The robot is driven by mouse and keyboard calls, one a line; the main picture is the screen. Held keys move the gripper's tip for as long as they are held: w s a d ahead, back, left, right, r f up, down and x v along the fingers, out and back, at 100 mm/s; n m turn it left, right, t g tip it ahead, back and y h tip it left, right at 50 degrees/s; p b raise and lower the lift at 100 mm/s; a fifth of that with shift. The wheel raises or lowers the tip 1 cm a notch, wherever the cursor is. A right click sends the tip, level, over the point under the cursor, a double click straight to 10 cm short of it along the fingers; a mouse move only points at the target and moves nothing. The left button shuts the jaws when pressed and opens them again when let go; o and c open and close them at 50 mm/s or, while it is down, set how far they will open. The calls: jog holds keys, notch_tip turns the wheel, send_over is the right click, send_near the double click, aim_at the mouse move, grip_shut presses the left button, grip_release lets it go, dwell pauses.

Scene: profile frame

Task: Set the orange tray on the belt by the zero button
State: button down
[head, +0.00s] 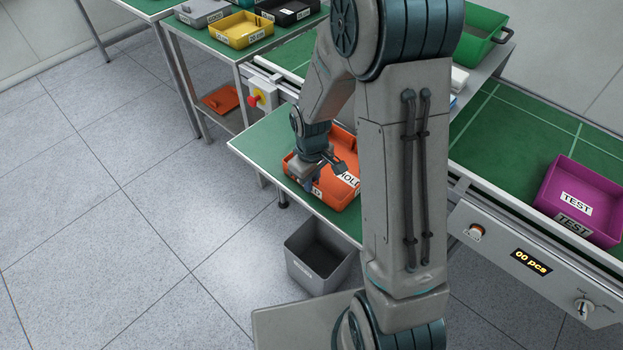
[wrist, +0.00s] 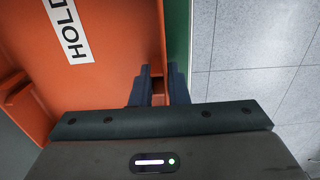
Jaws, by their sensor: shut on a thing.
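The orange tray (head: 343,145), labelled HOLD, is at the green side table (head: 262,140), partly hidden behind my arm. I cannot tell whether it touches the tabletop. My gripper (head: 314,183) is shut on the tray's near wall. In the wrist view my gripper (wrist: 160,85) has its fingers on either side of the wall of the orange tray (wrist: 115,55). The green belt (head: 495,125) runs behind my arm to the right. An orange button (head: 476,231), probably the zero button, is on the belt's front panel, left of a display reading 00 pcs (head: 531,262); its small label is hard to read.
A purple TEST tray (head: 582,195) stands on the belt at the right. A green crate (head: 480,38) is at the back. A grey bin (head: 322,258) stands on the floor. A red knob (head: 255,99) is left of the belt. The belt left of the purple tray looks clear.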

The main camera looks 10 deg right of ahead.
jog(key=shift+f, duration=0.2)
jog(key=c, duration=1.4)
grip_release()
jog(key=shift+r, duration=0.1)
jog(key=shift+r, duration=0.15)
notch_tip(320, 180, up, 12)
jog(key=s+d+r+m+t, duration=0.1)
jog(key=s+d+r+m, duration=0.1)
jog(key=s, duration=0.5)
jog(key=s+d+r+m+t, duration=0.1)
jog(key=s+r+m+t, duration=0.1)
jog(key=s+r+m, duration=0.2)
jog(key=s+r, duration=0.2)
jog(key=s, duration=0.2)
jog(key=shift+s+d+m, duration=0.25)
jog(key=shift+d+m, duration=0.1)
jog(key=shift+m, duration=0.05)
jog(key=shift+s, duration=0.35)
jog(key=shift+c, duration=0.8)
